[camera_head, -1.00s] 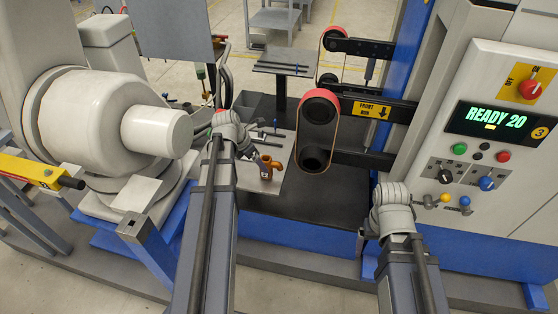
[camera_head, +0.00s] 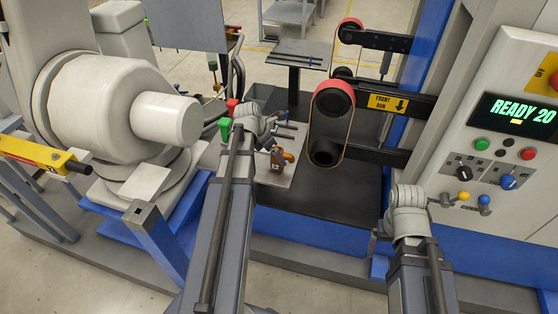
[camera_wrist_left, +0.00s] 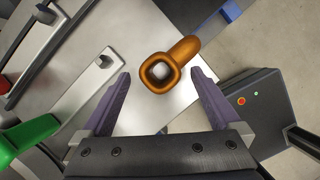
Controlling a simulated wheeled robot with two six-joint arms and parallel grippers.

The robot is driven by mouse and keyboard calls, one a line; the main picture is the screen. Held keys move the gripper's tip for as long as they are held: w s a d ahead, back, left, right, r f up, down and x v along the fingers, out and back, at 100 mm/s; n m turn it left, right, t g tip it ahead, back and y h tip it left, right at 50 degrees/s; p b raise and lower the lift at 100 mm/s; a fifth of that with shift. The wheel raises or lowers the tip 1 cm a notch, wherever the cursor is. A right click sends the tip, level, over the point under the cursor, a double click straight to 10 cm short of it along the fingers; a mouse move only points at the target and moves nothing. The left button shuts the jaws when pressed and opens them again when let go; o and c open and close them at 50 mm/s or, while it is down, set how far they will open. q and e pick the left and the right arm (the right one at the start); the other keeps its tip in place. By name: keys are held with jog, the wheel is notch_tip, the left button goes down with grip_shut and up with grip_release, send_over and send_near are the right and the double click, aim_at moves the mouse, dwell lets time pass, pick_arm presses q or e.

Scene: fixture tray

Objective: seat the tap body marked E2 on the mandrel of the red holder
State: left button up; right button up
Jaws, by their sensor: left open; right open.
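An orange-brown tap body (camera_head: 287,158) stands on the light plate near the middle of the head view. A small white mark beside it looks like E2 but is too small to read surely. In the left wrist view the tap body (camera_wrist_left: 160,73) shows from above, its square opening with something pale inside. My left gripper (camera_wrist_left: 160,76) is open, with purple fingers on either side of the tap body and gaps visible. A red part (camera_head: 232,104) stands left of my left wrist; whether it is the holder I cannot tell. My right gripper (camera_head: 376,237) is open, largely hidden by its wrist.
A green part (camera_head: 225,127) stands in front of the red one; it also shows in the left wrist view (camera_wrist_left: 30,136). A metal bracket (camera_wrist_left: 98,75) lies left of the fingers. The belt unit (camera_head: 331,115) overhangs the bench right of the plate. The dark bench (camera_head: 325,205) is clear in front.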

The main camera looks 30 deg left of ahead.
aim_at(277, 161)
pick_arm(q)
jog(key=b+x, duration=0.3)
jog(key=x, duration=0.1)
jog(key=shift+s+f+b, duration=0.1)
jog(key=shift+f+b, duration=0.3)
jog(key=shift+r, duration=0.1)
jog(key=shift+c, duration=0.4)
grip_shut()
